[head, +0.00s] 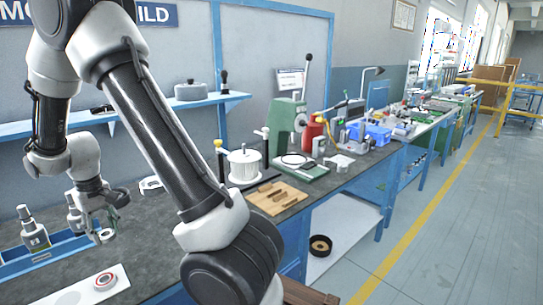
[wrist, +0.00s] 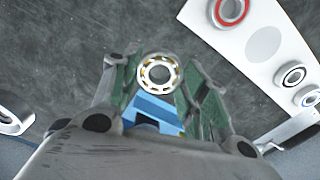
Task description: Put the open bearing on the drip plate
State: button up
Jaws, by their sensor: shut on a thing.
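The open bearing (wrist: 158,73), a steel ring with its balls and yellowish cage showing, sits between the fingertips of my gripper (wrist: 157,78) in the wrist view. My gripper is shut on it. In the head view my gripper (head: 105,228) is over the dark bench at the left, with the bearing (head: 106,236) at its tip. A white board (head: 70,297) lies in front of it, bearing a red-ringed bearing (head: 106,281). I cannot tell for sure which thing is the drip plate.
In the wrist view, the board (wrist: 213,30) has a bare grey spot and more bearings (wrist: 290,75). A white ring-shaped part (head: 150,184) lies farther back. Bare bench lies between.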

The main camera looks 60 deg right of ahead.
aim_at(342, 161)
jog(key=k+l, duration=0.15)
jog(key=l, duration=0.25)
jog(key=k+l+z, duration=0.1)
jog(key=l, duration=0.35)
jog(key=k+l, duration=0.15)
jog(key=l, duration=0.25)
jog(key=k+l+z, duration=0.1)
jog(key=l, duration=0.3)
jog(key=k+l, duration=0.1)
jog(key=l, duration=0.35)
jog(key=k+l+z, duration=0.1)
jog(key=l, duration=0.35)
